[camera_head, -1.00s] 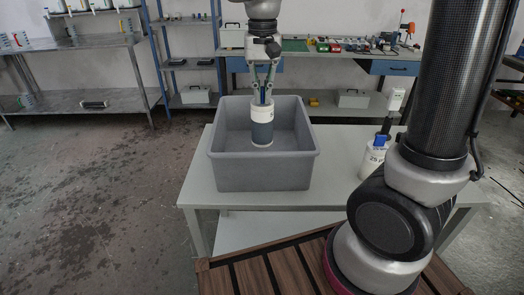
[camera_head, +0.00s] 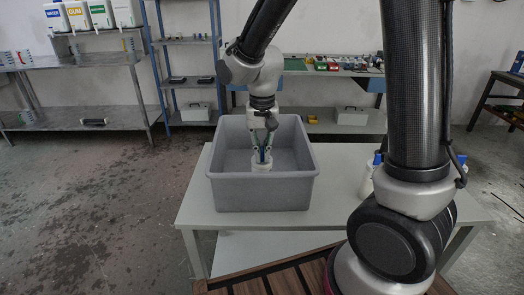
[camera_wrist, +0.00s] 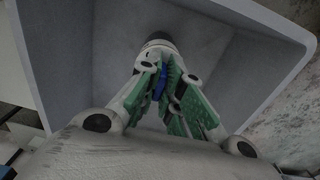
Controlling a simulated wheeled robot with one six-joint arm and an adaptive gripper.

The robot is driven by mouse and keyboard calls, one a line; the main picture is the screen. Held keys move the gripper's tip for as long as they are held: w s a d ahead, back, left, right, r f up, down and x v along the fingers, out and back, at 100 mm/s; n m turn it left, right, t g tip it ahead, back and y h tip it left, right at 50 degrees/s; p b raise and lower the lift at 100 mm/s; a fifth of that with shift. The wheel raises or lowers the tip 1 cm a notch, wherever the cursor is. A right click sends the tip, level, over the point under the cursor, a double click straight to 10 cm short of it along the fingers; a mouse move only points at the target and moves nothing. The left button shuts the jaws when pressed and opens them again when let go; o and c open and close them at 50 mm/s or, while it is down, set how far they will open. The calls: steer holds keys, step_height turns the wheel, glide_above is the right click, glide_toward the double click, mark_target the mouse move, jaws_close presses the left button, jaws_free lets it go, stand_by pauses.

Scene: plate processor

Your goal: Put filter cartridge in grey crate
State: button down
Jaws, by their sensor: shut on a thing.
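The grey crate (camera_head: 262,193) stands open-topped on a light table. My gripper (camera_head: 262,157) reaches down into the crate and is shut on the cartridge's top. In the wrist view, my green-padded fingers (camera_wrist: 165,80) close around a narrow blue part, with the cartridge's rounded end (camera_wrist: 157,44) just beyond. The crate's inner walls (camera_wrist: 235,60) surround it. I cannot tell whether the cartridge touches the crate floor.
The light table (camera_head: 350,208) has bare room right of the crate. A white container (camera_head: 367,180) stands there, partly hidden by my arm. A steel bench (camera_head: 75,60) and a blue-framed shelf (camera_head: 186,58) stand behind. Bins and tools lie on the back bench (camera_head: 330,70).

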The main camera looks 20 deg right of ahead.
steer(key=c, duration=1.6)
jaws_free()
steer(key=shift+f, duration=0.15)
step_height(320, 180, up, 12)
steer(key=s+d+r+n+t, duration=0.1)
steer(key=s+d+r+t, duration=0.1)
steer(key=s+d, duration=0.6)
steer(key=s+d+r+n+t, duration=0.2)
steer(key=s+d, duration=0.7)
steer(key=s, duration=0.1)
